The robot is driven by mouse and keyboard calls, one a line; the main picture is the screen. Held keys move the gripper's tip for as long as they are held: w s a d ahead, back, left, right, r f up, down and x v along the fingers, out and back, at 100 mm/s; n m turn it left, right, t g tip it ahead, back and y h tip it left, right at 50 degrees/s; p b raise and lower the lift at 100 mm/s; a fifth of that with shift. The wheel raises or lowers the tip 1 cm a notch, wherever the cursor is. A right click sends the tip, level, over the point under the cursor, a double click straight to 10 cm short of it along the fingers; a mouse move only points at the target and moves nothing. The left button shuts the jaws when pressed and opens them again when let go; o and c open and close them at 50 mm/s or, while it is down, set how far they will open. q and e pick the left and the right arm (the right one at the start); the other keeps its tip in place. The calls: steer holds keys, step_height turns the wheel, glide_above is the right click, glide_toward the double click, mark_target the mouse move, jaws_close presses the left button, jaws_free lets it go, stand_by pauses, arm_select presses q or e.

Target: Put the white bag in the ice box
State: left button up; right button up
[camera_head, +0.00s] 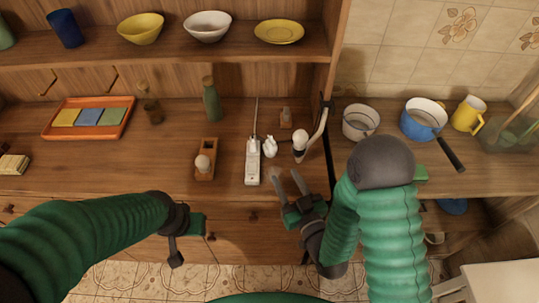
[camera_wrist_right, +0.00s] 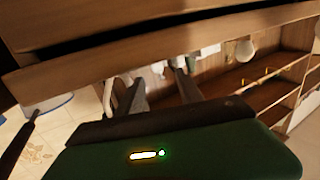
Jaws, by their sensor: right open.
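A small white crumpled thing (camera_head: 269,146), which looks like the white bag, lies on the wooden counter just right of a white power strip (camera_head: 252,161). My right gripper (camera_head: 288,184) is open and empty at the counter's front edge, below and slightly right of the bag, and apart from it. Its two spread fingers also show in the right wrist view (camera_wrist_right: 160,85). My left gripper (camera_head: 188,238) hangs in front of the drawers, away from the bag; its finger gap is not clear. A pale box (camera_head: 500,284) at the lower right may be the ice box; only part shows.
A wooden holder (camera_head: 207,158), green bottle (camera_head: 212,103) and orange tray (camera_head: 90,117) are to the left. A white pot (camera_head: 360,122) and blue pan (camera_head: 423,119) stand right. A shelf (camera_head: 200,48) overhangs the back.

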mark_target(273, 150)
steer(key=w+b, duration=0.1)
steer(key=w+a+f+b, duration=0.1)
steer(key=b, duration=0.1)
steer(key=shift+w+a+b, duration=0.1)
steer(key=shift+w+b, duration=0.05)
steer(key=shift+b, duration=0.15)
steer(key=w, duration=0.1)
steer(key=w+p, duration=0.1)
steer(key=w, duration=0.1)
steer(key=w+a+r, duration=0.1)
steer(key=shift+w+r, duration=0.1)
steer(key=shift+w, duration=0.2)
steer(key=x, duration=0.3)
steer(key=shift+w+a, duration=0.2)
steer(key=shift+w, duration=0.05)
arm_select(q)
step_height(273, 150, down, 4)
steer(key=shift+s+d+r, duration=0.1)
arm_select(e)
steer(key=shift+d, duration=0.1)
jaws_close()
